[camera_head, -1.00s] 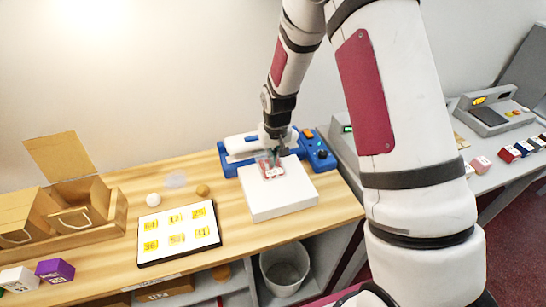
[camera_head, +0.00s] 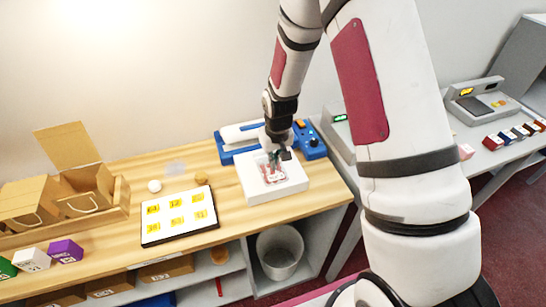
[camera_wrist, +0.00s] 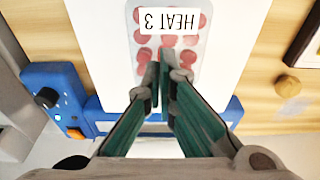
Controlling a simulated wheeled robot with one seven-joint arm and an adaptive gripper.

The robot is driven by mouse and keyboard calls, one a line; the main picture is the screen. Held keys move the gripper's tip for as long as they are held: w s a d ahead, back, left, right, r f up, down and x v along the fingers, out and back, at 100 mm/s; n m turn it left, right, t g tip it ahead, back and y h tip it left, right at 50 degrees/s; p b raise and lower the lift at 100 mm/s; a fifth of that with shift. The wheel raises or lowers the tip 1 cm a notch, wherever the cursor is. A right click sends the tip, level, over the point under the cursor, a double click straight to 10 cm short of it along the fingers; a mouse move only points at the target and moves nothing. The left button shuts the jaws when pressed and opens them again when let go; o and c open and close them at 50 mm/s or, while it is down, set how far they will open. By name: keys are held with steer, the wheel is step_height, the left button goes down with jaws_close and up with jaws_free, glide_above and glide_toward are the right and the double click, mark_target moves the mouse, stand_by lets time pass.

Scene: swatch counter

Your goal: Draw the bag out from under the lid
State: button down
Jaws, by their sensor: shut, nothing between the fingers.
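The bag (camera_wrist: 172,38) is a clear pouch of red discs labelled "HEAT 3". It lies flat on a white block (camera_wrist: 95,20), in front of the blue sealer (camera_wrist: 62,85); in the head view it shows near the middle of the block (camera_head: 272,172). The sealer's white lid (camera_head: 240,133) is a rounded bar along its back. The bag's visible part is clear of the lid; my fingers hide its end nearest the sealer. My gripper (camera_wrist: 163,62) is shut and empty, its tips over that end of the bag. I cannot tell whether they touch it.
A framed tray of yellow number labels (camera_head: 178,215) lies left of the block. A white ball (camera_head: 155,186) and a brown knob (camera_head: 201,179) are behind it. An open cardboard box (camera_head: 90,190) stands at the left. A grey bin (camera_head: 280,252) is below the counter.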

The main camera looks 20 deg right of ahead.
steer(key=s, duration=1.2)
step_height(320, 180, up, 19)
steer(key=s+t, duration=0.1)
steer(key=t, duration=0.1)
steer(key=s+r+t, duration=0.1)
steer(key=s+r, duration=1.2)
steer(key=r, duration=0.2)
steer(key=shift+s+a+t+b, duration=0.25)
steer(key=shift+a+t+b, duration=0.05)
steer(key=shift+t, duration=0.1)
